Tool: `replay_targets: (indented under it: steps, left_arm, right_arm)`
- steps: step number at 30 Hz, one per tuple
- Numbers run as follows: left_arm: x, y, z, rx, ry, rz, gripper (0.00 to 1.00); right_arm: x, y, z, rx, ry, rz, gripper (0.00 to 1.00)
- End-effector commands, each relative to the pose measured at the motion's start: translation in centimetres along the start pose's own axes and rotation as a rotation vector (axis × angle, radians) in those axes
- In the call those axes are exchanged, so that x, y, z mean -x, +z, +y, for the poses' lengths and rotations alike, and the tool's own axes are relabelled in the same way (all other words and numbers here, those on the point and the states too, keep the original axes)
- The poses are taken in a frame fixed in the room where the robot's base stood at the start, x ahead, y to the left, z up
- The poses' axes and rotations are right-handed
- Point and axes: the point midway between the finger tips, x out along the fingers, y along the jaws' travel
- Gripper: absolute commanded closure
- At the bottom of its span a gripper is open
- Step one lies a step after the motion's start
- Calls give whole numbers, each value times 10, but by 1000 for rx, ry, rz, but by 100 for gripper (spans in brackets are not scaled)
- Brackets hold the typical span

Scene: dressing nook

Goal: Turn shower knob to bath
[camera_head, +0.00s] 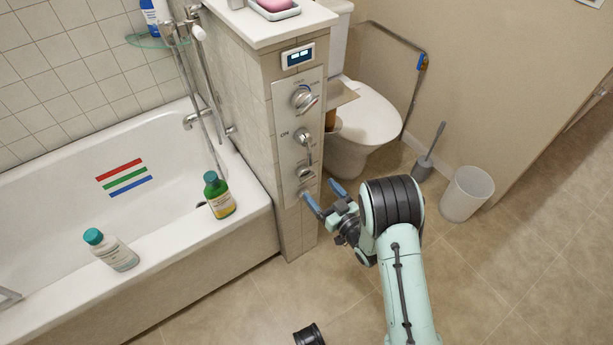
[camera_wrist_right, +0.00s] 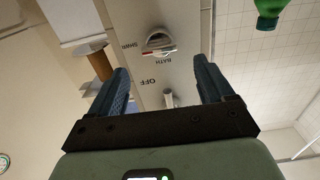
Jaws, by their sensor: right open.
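My right gripper (camera_head: 326,196) is open and empty, in front of the lower panel. In the wrist view its blue fingers (camera_wrist_right: 161,66) frame the panel from both sides, with the knob beyond them, apparently untouched. My left gripper is not in view.
Above the knob are an OFF lever (camera_head: 303,137) and a larger dial (camera_head: 302,98). The bathtub (camera_head: 160,275), with a green bottle (camera_head: 219,197) and white bottle (camera_head: 112,250) on its rim, is left. The toilet (camera_head: 372,115) and bin (camera_head: 467,193) are right.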

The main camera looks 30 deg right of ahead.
Motion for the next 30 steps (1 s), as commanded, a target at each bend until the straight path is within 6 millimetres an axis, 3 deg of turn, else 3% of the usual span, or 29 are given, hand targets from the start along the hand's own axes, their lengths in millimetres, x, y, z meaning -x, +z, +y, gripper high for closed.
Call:
replay_targets:
  steps: [3, 10, 15, 24, 29, 30]
  left_arm:
    - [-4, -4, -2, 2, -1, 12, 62]
    - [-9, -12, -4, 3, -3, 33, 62]
    - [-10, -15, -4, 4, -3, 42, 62]
    - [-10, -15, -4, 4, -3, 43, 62]
    - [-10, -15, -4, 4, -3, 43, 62]
    - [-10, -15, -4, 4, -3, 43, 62]
  right_arm:
    - [-27, 0, -1, 2, -3, 3, 19]
    - [-63, 2, 0, 1, 0, -1, 19]
    - [-75, 1, 0, 0, 0, -2, 19]
    - [-76, 1, 0, -1, 1, -2, 19]
    - [-76, 1, 0, 0, 1, -2, 71]
    - [-76, 1, 0, -1, 1, -2, 71]
